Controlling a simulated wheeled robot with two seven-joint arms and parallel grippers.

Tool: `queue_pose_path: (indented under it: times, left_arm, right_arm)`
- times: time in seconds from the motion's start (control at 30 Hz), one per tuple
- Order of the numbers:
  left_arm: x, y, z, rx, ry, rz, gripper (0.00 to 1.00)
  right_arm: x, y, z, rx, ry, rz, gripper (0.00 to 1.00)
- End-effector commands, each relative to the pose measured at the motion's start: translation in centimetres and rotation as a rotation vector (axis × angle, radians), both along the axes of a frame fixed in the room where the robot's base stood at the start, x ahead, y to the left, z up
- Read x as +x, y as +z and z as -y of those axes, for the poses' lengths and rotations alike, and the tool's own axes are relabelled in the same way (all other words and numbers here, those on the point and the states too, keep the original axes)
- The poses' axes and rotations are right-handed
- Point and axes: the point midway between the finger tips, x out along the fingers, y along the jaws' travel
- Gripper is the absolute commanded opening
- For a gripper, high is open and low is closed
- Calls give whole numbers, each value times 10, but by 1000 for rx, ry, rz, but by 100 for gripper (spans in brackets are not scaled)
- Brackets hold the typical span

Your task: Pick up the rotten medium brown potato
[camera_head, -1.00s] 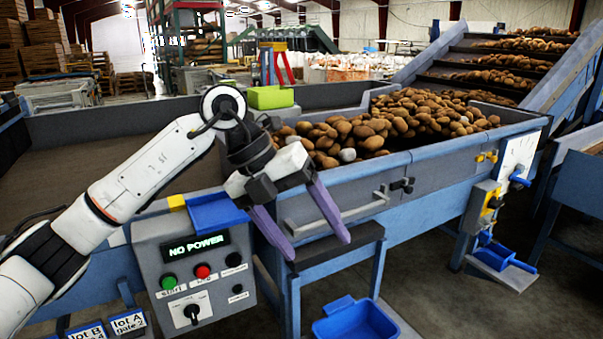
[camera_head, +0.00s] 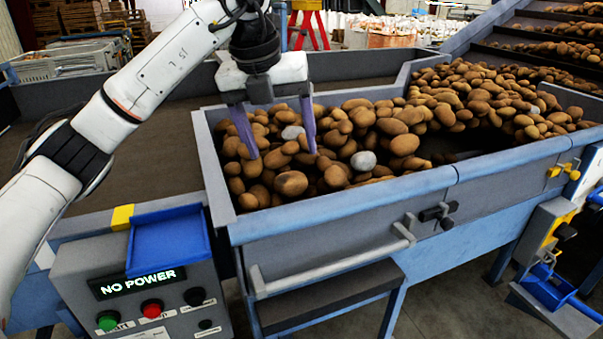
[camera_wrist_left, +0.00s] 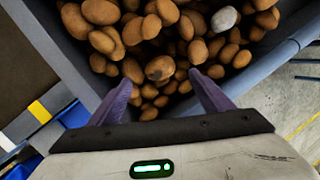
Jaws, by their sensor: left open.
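My left gripper (camera_head: 282,153) is open, its two purple fingers pointing down over the left end of the potato heap. In the left wrist view, the gripper (camera_wrist_left: 163,80) has a brown potato with a dark patch (camera_wrist_left: 159,68) just beyond and between its fingertips, and nothing is held. This potato looks like the rotten one; I cannot tell for certain which potato it is in the head view. Many plain brown potatoes (camera_head: 405,144) lie around it. My right gripper is not in view.
The blue-rimmed hopper (camera_head: 340,212) walls in the heap. Pale grey lumps (camera_head: 363,160) lie among the potatoes. A control box showing NO POWER (camera_head: 137,283) and a blue tray (camera_head: 168,240) stand at the near left. An inclined conveyor (camera_head: 545,45) rises at the right.

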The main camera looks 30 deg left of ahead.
Motion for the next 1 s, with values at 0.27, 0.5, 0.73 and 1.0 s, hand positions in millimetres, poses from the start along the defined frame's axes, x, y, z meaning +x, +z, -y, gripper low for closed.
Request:
queue_pose_path:
  times: [0.27,0.5,0.73,1.0]
  left_arm:
    - [8,-30,1,1,-2,0,73]
    - [17,-61,4,0,-2,-3,73]
    - [23,-80,4,0,-2,0,73]
    - [23,-79,4,0,-1,1,60]
  right_arm:
    - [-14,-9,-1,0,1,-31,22]
    - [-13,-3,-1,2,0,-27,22]
    - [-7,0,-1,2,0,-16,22]
    - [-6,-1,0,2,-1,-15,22]
